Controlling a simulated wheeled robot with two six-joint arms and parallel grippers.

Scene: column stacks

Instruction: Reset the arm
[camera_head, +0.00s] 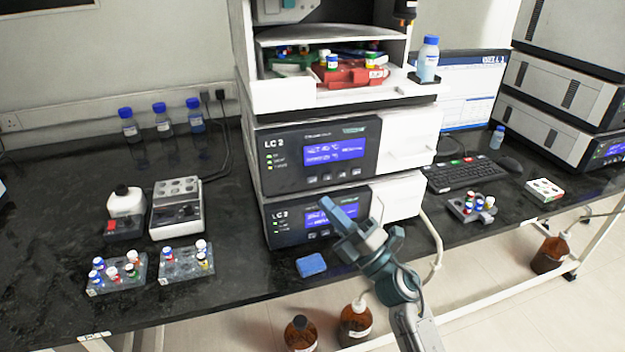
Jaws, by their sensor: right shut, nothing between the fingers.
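My right gripper (333,210) is in the camera_head view, in front of the lower LC 2 unit (283,223). Its arm comes in from the bottom right. The fingers are shut with nothing between them and point up and to the left. They cover part of the lower unit's blue display. My left gripper and arm are not in view.
Several vial racks stand on the black bench (60,240), including one at left (117,283). A blue block (311,265) lies near the bench's front edge below the gripper. An open tray with a red rack (350,77) sits above. A keyboard (465,174) is at right.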

